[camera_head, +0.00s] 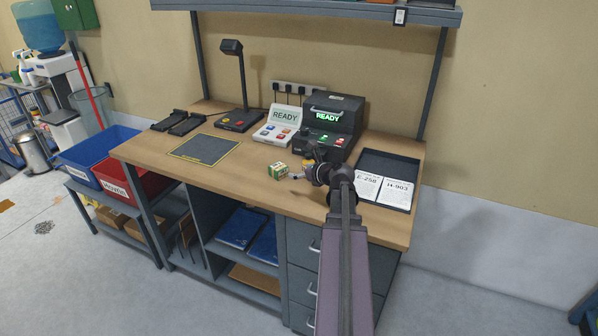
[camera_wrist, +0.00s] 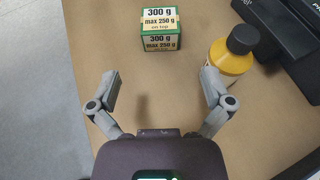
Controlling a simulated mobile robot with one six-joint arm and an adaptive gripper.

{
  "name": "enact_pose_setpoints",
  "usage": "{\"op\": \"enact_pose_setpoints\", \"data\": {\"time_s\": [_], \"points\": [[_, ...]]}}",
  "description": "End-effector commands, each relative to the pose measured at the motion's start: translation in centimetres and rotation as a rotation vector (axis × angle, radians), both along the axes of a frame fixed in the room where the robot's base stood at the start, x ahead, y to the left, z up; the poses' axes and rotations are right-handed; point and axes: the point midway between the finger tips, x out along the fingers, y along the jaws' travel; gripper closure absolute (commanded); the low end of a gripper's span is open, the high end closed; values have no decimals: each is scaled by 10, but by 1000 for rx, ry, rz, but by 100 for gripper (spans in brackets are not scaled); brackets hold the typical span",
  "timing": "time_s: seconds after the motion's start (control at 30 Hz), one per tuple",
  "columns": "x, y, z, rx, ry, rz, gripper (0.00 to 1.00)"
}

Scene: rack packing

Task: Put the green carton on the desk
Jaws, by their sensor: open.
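The green carton (camera_head: 278,170) stands on the wooden desk (camera_head: 235,188) near its front edge. In the wrist view the carton (camera_wrist: 147,33) shows cream labels reading "300 g" and "max 250 g". My gripper (camera_wrist: 160,92) is open and empty above the desk, with the carton ahead of its fingertips and apart from them. In the head view my gripper (camera_head: 301,176) is just right of the carton. A yellow bottle with a black cap (camera_wrist: 231,55) stands close to the right finger; I cannot tell whether they touch.
Devices with "READY" screens (camera_head: 325,122) stand behind the carton. A dark tray (camera_head: 406,168) with labelled cards lies at the right. A grey mat (camera_head: 205,149) lies at the left. Blue and red bins (camera_head: 98,146) stand left of the desk.

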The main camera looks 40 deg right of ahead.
Motion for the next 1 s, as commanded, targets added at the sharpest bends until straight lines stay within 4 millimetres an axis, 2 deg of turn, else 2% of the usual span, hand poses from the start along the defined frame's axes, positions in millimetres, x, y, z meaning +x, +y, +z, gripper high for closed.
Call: {"op": "enact_pose_setpoints", "data": {"time_s": [0.43, 0.57, 0.67, 0.77, 1.0], "points": [[0, 1, 0, -2, 1, 2, 0], [3, 9, -2, -27, 13, 29, 0], [9, 24, -6, -77, 35, 80, 0], [17, 47, -13, -158, 69, 165, 0], [35, 126, -36, -444, 163, 474, 0]]}}
